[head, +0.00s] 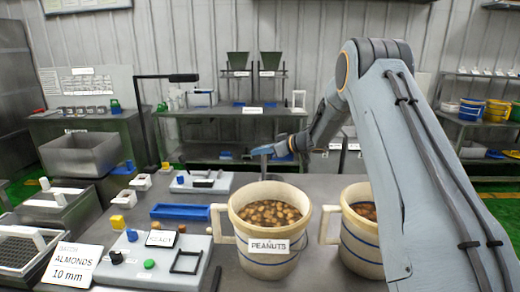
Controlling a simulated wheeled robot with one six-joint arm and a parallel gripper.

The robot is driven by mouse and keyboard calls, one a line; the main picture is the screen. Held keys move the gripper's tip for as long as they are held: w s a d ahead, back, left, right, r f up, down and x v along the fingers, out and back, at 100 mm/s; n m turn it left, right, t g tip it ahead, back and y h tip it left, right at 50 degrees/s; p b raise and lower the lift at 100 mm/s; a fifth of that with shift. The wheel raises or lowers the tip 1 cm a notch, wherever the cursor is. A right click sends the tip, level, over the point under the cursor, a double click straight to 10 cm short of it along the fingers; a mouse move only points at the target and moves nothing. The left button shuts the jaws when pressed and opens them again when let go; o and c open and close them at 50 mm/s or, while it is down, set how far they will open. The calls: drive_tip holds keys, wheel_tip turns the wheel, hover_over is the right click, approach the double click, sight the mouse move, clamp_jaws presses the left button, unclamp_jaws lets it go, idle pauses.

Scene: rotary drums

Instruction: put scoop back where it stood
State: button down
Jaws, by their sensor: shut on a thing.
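My arm comes in from the right, and my gripper (289,147) is small in the head view, above and behind the rim of the bucket labelled PEANUTS (268,262). It is shut on what looks like the scoop (263,152), a small blue and grey thing sticking out to the left, with a narrow grey part hanging down. The fingers and the exact grip are too small to make out. The bucket is cream with a blue band and full of brown nuts. Whether the scoop touches anything below cannot be told.
A second bucket (360,255) stands to the right, partly behind my arm. A blue tray (181,212) and a grey control panel (155,262) with buttons lie left of the peanuts bucket. An ALMONDS 10 mm card (71,266) stands front left. A grey scale-like box (201,183) sits behind.

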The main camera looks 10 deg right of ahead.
drive_tip(key=shift+f, duration=0.5)
idle(0.4)
drive_tip(key=c, duration=0.6)
unclamp_jaws()
drive_tip(key=shift+o, duration=0.2)
drive_tip(key=shift+d, duration=0.1)
drive_tip(key=p+v, duration=0.5)
drive_tip(key=v, duration=0.4)
idle(0.3)
